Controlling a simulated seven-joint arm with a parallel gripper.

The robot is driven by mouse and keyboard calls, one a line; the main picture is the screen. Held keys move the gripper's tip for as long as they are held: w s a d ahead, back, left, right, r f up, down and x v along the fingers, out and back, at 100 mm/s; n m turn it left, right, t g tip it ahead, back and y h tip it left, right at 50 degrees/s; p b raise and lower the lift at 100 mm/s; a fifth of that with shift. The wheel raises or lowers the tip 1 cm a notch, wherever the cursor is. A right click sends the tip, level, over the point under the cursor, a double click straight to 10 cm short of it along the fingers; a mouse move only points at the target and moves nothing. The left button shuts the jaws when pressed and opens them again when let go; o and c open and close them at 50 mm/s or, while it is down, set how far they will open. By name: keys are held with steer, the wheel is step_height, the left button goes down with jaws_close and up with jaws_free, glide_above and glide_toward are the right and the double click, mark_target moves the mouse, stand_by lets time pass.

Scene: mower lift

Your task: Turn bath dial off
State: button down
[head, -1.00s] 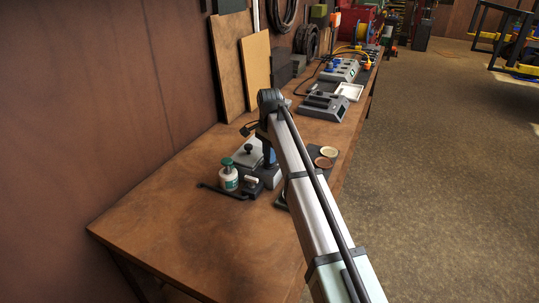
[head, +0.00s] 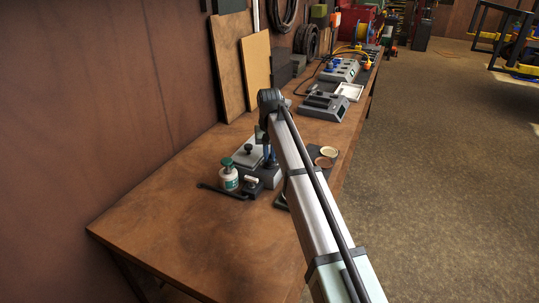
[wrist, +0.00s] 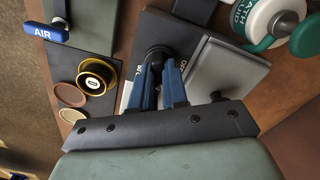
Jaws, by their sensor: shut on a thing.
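In the head view my gripper (head: 268,155) is mostly behind my arm. The dial's pointer setting cannot be read.
A blue AIR handle (wrist: 44,34), a brass-rimmed knob (wrist: 96,76) and two discs (wrist: 71,95) lie left. The near bench (head: 170,225) is clear.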

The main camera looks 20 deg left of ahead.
steer(key=n, duration=0.6)
steer(key=shift+n, duration=0.3)
steer(key=n, duration=0.5)
steer(key=shift+n, duration=0.4)
steer(key=c, duration=1.1)
jaws_free()
steer(key=shift+c, duration=0.2)
step_height(320, 180, up, 14)
steer(key=shift+f, duration=0.1)
